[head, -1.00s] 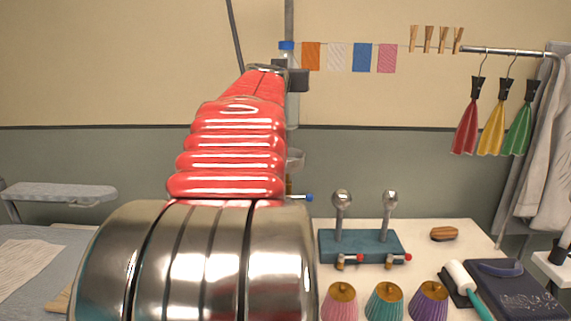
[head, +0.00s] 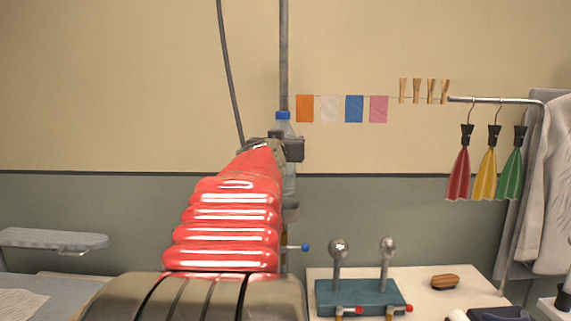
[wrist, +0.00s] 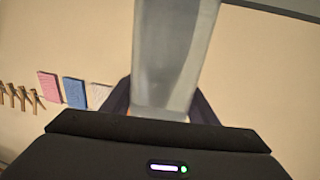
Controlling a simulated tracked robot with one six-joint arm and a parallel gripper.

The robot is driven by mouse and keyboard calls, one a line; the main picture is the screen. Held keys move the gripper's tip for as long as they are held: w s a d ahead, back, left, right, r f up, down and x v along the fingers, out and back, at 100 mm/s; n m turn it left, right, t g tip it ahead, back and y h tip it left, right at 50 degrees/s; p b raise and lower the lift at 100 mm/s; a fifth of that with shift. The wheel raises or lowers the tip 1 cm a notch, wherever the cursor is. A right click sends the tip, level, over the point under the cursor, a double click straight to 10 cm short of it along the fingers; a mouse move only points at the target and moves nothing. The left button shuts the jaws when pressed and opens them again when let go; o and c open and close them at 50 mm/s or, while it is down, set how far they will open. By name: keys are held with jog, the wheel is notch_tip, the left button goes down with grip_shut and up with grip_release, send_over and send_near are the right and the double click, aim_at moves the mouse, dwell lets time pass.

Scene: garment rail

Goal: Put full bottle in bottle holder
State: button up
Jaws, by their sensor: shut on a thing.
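The bottle (head: 283,122) is clear with a blue cap and stands upright in front of the grey pole (head: 284,45). My gripper (head: 290,150) is shut around its upper part, at the end of my red arm. In the wrist view the clear bottle body (wrist: 172,55) fills the space between the two dark fingers (wrist: 165,105). A grey ring-like holder (head: 291,213) on the pole shows just below the bottle's lower end. My arm hides part of both, and I cannot tell whether the bottle touches the holder.
A dark cable hangs left of the pole. A small blue-tipped valve (head: 305,247) sits below the holder. A teal block with two ball-topped posts (head: 355,297) stands on the white table at right. Coloured cloths (head: 487,172) hang from a rail farther right.

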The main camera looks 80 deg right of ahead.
jog(key=shift+f, duration=1)
jog(key=shift+f, duration=1.85)
jog(key=o, duration=1.6)
jog(key=shift+f, duration=0.2)
jog(key=shift+r, duration=0.15)
